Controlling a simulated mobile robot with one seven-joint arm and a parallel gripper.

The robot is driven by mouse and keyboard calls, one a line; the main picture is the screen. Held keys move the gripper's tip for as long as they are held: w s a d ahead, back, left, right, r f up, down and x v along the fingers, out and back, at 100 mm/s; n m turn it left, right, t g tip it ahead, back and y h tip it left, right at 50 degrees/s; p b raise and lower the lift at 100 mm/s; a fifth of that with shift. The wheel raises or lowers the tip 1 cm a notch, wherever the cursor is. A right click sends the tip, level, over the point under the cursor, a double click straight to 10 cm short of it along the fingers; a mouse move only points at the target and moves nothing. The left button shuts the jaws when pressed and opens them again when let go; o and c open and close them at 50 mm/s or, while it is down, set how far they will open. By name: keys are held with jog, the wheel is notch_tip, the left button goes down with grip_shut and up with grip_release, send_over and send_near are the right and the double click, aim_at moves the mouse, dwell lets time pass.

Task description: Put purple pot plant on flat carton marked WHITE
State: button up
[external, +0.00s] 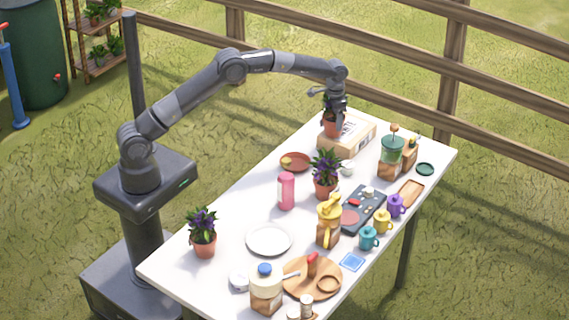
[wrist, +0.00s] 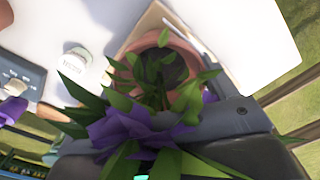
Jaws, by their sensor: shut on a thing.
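My gripper (external: 335,104) is shut on a potted plant at the far end of the table. Its terracotta pot (external: 331,124) is at the flat carton (external: 358,140); whether it touches the carton's top I cannot tell. In the wrist view the plant's purple flower (wrist: 130,126) and green leaves cover much of the fingers. The pot (wrist: 124,46) shows beyond the leaves, with the tan carton edge (wrist: 150,17) behind it. The carton has a white label, but its lettering is too small to read.
Two more purple-flowered pot plants stand on the table, one mid-table (external: 325,175) and one near left (external: 203,232). A brown bowl (external: 296,161), a small white jar (external: 347,168) and a green-lidded jar (external: 391,158) are near the carton. The near half is cluttered.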

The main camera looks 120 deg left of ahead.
jog(key=shift+f, duration=0.1)
jog(key=o, duration=1.3)
